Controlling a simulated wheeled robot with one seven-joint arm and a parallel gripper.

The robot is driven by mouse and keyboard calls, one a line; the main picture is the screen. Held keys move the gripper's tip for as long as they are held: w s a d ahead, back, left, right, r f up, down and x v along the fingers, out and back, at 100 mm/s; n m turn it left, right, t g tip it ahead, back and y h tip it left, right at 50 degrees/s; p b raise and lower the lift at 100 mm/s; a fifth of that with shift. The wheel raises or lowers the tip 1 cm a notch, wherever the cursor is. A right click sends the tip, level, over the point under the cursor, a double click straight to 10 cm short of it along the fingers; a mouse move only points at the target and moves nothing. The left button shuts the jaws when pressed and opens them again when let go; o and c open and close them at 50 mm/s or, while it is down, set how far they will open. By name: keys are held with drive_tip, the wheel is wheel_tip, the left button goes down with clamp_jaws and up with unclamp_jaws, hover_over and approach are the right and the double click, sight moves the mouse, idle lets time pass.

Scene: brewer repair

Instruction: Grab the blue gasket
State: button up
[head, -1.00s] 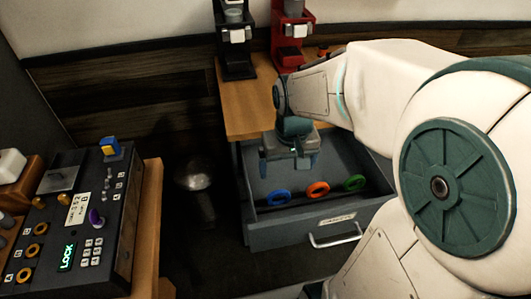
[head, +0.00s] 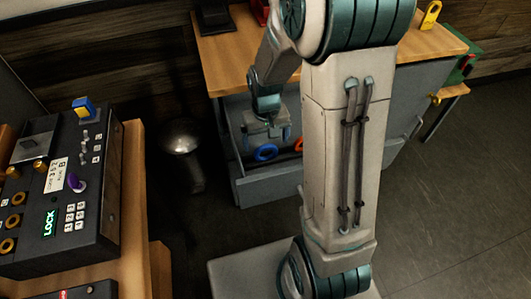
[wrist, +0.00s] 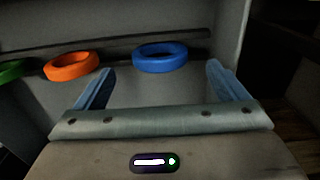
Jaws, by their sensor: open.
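The blue gasket (head: 265,152) is a ring lying in the open grey drawer (head: 270,188). In the wrist view the blue gasket (wrist: 160,57) lies ahead of my gripper, between the lines of its two fingers and a little beyond their tips. My gripper (head: 268,137) is open and empty, just above and behind the blue gasket in the head view. Its two blue-grey fingers (wrist: 162,78) are spread wide in the wrist view. I cannot tell whether the fingertips touch the drawer.
An orange gasket (wrist: 72,66) and a green gasket (wrist: 10,70) lie left of the blue one in the wrist view. The drawer's side wall (wrist: 229,40) is close to the right finger. A control panel with a LOCK display (head: 60,190) stands at left.

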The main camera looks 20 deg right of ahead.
sight(266, 145)
drive_tip(key=shift+f, duration=2.65)
drive_tip(key=c, duration=1)
